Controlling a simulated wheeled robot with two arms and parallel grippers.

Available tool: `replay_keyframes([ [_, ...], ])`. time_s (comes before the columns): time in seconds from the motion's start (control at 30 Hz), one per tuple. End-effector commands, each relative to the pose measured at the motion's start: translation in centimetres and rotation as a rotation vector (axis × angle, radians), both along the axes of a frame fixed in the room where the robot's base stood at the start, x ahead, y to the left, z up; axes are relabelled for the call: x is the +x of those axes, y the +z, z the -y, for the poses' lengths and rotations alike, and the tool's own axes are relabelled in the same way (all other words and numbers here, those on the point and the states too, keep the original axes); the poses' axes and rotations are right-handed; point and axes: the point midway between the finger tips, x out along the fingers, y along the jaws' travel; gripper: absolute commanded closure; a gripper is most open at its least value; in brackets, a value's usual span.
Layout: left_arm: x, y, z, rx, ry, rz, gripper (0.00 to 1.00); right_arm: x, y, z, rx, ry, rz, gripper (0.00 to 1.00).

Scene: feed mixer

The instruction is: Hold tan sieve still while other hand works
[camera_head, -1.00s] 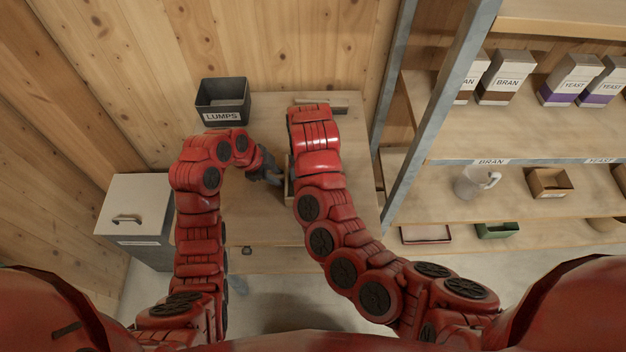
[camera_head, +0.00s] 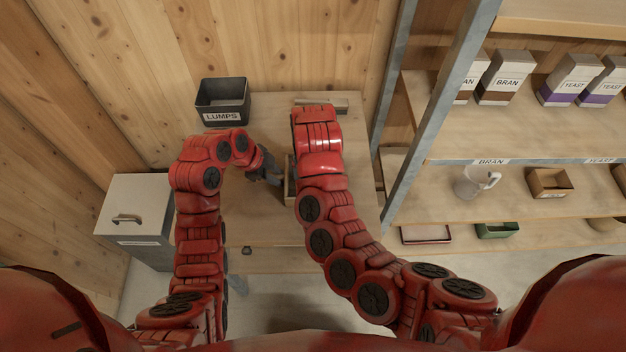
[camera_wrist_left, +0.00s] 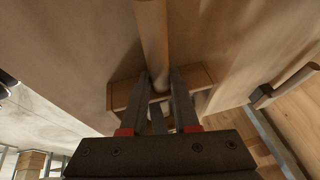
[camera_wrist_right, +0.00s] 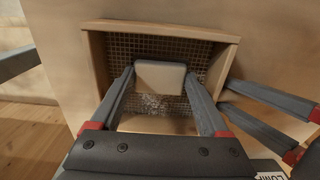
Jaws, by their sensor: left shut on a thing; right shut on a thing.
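The tan sieve (camera_wrist_right: 165,28) has a wooden frame and wire mesh, with pale crumbs on the mesh in the right wrist view. In the head view only a strip of the sieve (camera_head: 289,190) shows beside my right arm. My left gripper (camera_head: 275,178) is shut on the sieve's side; its fingers also reach the frame from the right in the right wrist view. The left wrist view shows wood between the left fingers (camera_wrist_left: 162,78). My right gripper (camera_wrist_right: 160,75) is shut on a pale block (camera_wrist_right: 160,77) over the mesh; the right arm hides it in the head view.
The table (camera_head: 260,230) is clear in front of the sieve. A dark LUMPS bin (camera_head: 222,100) stands at the back left. A pale cabinet (camera_head: 140,205) stands left of the table. Shelves with BRAN and YEAST boxes (camera_head: 505,75) and a jug (camera_head: 475,182) are on the right.

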Motion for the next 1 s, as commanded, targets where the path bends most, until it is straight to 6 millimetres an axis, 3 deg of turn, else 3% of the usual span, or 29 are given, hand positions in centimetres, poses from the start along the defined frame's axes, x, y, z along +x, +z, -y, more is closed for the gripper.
replay_keyframes([
  [0.17, 0.0, 0.0, 0.0, 0.0, 0.0, 0.0, 1.0, 0.0, 0.1, -1.1, 0.0, 0.0, 0.001, 0.66],
  [0.47, 0.0, 0.0, 0.0, 0.0, 0.0, 0.0, 1.0, 0.0, 0.1, -1.0, 0.001, -0.001, 0.001, 0.66],
  [1.0, 0.0, 0.0, 0.0, 0.0, 0.0, 0.0, 1.0, 0.0, -0.1, 1.9, 0.001, -0.002, 0.0, 0.66],
])
